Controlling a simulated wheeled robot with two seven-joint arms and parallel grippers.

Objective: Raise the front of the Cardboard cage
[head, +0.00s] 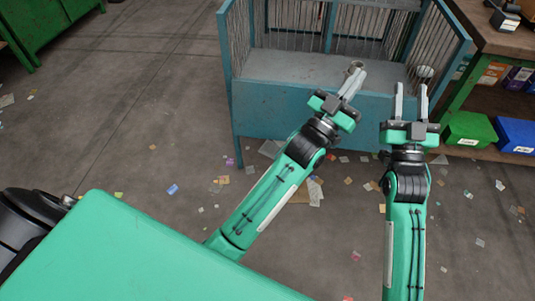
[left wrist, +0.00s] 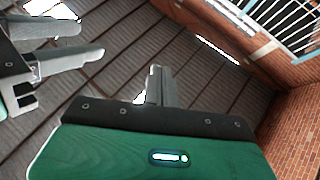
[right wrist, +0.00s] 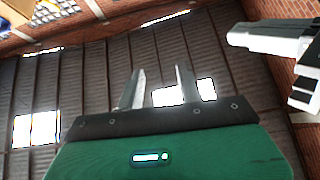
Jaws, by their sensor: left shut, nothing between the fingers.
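The cage (head: 285,115) is a teal metal box with thin bars on its sides and back. Its front is a low solid panel facing me, and the space above it is open. No label is readable. My left gripper (head: 357,78) is shut and empty, over the panel's top edge in the head view; its closed fingers show in the left wrist view (left wrist: 157,85). My right gripper (head: 411,90) is open and empty, near the panel's right part; its spread fingers show in the right wrist view (right wrist: 160,88). Small round grey pieces (head: 424,72) lie by both fingertips. Contact is unclear.
A wooden-topped green bench (head: 500,40) stands close on the cage's right, with a green bin (head: 469,129) and a blue bin (head: 515,134) below. A green cabinet (head: 45,20) is at the far left. Scraps litter the floor; the left floor is mostly free.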

